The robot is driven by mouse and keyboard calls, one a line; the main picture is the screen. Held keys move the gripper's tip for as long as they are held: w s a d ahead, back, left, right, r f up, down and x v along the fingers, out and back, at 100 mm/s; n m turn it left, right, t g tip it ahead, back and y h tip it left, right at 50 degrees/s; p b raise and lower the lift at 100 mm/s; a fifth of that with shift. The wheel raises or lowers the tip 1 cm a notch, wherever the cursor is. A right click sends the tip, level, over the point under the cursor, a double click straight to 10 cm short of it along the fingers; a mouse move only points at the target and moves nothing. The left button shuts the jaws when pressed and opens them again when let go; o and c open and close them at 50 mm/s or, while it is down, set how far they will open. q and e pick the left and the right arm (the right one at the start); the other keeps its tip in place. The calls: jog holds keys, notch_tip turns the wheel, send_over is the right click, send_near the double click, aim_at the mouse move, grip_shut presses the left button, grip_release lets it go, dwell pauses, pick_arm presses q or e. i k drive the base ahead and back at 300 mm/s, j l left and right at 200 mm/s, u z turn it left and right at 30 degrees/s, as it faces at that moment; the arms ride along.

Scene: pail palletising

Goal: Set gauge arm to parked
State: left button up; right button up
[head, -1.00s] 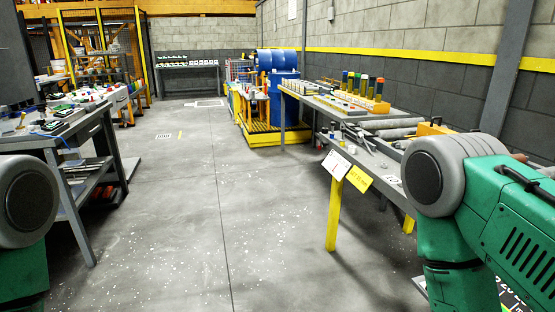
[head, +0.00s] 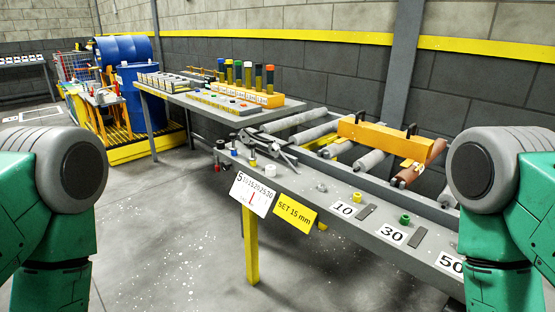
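A roller bench (head: 310,190) stands right of centre in the head view. A grey metal mechanism with thin arms (head: 268,150) sits at the bench's left end. I cannot tell which of these is the gauge arm. A white scale card (head: 252,194) with numbers and a red mark hangs on the front edge beside a yellow "SET 15 mm" card (head: 295,213). Neither of my grippers is in view; only my green arm links show at both sides.
Number cards (head: 392,235), small nuts and grey plates lie along the bench's front edge. A table (head: 185,95) with coloured tubes in an orange rack (head: 250,93) stands behind. Grey floor is clear in front.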

aim_at(276, 148)
jog(key=i+j+z, duration=0.15)
jog(key=i+j, duration=0.15)
jog(key=i+j+z, duration=0.1)
jog(key=i+j, duration=0.15)
jog(key=j, duration=0.2)
jog(key=i+j+z, duration=0.15)
jog(key=j, duration=0.3)
jog(key=i+j+z, duration=0.15)
jog(key=i+j, duration=0.2)
jog(key=i+j+z, duration=0.1)
jog(key=j, duration=0.5)
jog(key=i+j+z, duration=0.15)
jog(key=i+j, duration=0.15)
jog(key=j, duration=0.2)
jog(key=i+j+z, duration=0.15)
jog(key=j, duration=0.35)
jog(key=i+j+z, duration=0.1)
jog(key=j, duration=0.4)
